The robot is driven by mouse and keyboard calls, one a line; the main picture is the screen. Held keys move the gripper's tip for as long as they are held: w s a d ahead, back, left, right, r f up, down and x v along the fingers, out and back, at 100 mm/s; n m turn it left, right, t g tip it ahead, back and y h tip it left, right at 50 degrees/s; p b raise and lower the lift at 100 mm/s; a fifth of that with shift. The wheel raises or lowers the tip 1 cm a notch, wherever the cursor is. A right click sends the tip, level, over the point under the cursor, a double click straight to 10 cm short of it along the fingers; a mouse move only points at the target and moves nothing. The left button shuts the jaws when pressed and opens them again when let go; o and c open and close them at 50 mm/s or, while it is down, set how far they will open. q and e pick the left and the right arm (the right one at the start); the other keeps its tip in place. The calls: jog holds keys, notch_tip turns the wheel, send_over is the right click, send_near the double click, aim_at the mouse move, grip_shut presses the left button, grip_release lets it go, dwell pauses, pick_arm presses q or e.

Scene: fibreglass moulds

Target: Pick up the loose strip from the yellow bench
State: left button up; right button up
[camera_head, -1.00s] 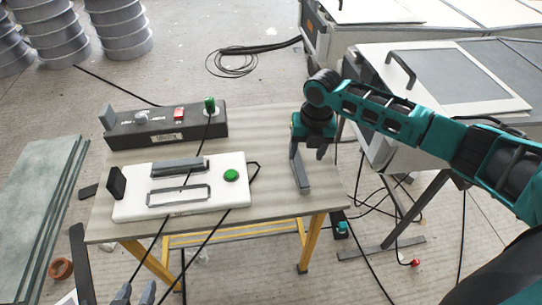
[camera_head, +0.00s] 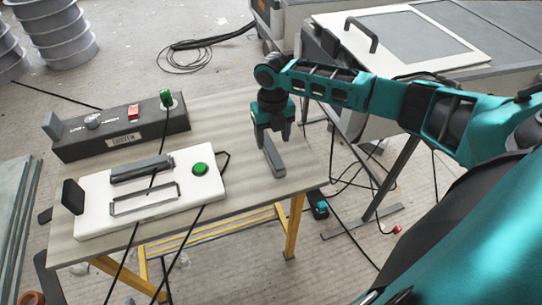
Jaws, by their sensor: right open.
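The loose strip (camera_head: 274,160) is a narrow grey bar lying on the right part of the bench top (camera_head: 236,190), which is pale and wood-like on yellow legs. My right gripper (camera_head: 273,138) is open and points down at the strip's far end. Its fingers hide that end, and I cannot tell whether they touch the strip or stay just above it. The near end of the strip is clear of the fingers. My left gripper is not in view.
A white fixture (camera_head: 95,214) with a dark grey bar, a rectangular frame and a green button (camera_head: 200,169) lies left on the bench. Behind it stands a black control box (camera_head: 75,148). Black cables cross the bench. A grey machine (camera_head: 362,100) stands at the right.

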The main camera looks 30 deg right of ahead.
aim_at(272, 150)
jog(key=shift+f+b, duration=0.5)
jog(key=shift+b, duration=0.05)
notch_tip(272, 150, down, 3)
jog(key=b, duration=0.3)
jog(key=shift+a+r, duration=0.1)
jog(key=shift+r, duration=0.05)
jog(key=shift+f+b, duration=0.7)
jog(key=shift+b, duration=0.25)
jog(key=c, duration=0.4)
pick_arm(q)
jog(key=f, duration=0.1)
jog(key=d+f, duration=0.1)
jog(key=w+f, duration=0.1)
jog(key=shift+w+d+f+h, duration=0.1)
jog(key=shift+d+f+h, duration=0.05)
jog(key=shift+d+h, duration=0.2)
pick_arm(e)
grip_shut()
jog(key=shift+r, duration=0.15)
